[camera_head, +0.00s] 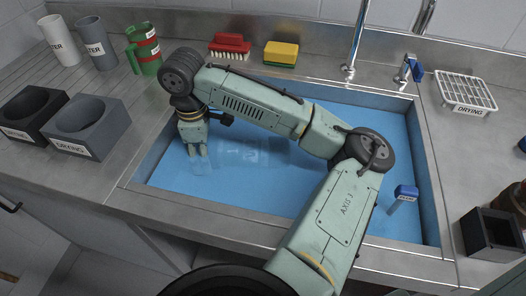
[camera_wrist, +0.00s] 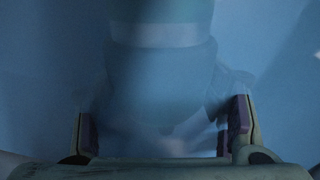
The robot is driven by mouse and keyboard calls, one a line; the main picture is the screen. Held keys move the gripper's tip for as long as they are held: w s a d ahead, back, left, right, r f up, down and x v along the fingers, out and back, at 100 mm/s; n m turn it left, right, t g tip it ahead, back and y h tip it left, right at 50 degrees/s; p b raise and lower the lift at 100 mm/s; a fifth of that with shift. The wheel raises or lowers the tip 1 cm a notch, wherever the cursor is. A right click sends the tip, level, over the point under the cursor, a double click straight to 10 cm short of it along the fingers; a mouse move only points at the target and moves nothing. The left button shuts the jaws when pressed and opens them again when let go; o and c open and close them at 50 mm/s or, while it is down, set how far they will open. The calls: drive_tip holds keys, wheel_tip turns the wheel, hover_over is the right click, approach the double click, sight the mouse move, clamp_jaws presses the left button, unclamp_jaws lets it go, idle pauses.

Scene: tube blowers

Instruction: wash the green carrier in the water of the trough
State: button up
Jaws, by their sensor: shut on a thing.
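My gripper (camera_head: 196,157) reaches down into the blue water at the left part of the trough (camera_head: 133,186). In the wrist view, my gripper (camera_wrist: 164,128) has its two fingers on either side of a blurred, pale, rounded body (camera_wrist: 160,80) with a lighter band, and is shut on it. In the head view a faint, pale, bottle-like shape (camera_head: 245,153) lies under water just right of the fingers. Water tints it, so its true colour cannot be told. A green handled vessel with a red band (camera_head: 146,58) stands upright on the counter, back left.
A red brush (camera_head: 230,44) and a yellow sponge (camera_head: 281,53) lie behind the trough. Two labelled cups (camera_head: 97,45) and dark holder blocks (camera_head: 90,125) stand at left.

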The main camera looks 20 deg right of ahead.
wheel_tip(320, 180, up, 6)
drive_tip(key=p, duration=0.5)
drive_tip(key=shift+f, duration=0.25)
drive_tip(key=shift+r+p, duration=0.45)
drive_tip(key=shift+r, duration=0.75)
wheel_tip(320, 180, up, 11)
drive_tip(key=shift+f, duration=0.1)
idle(1.1)
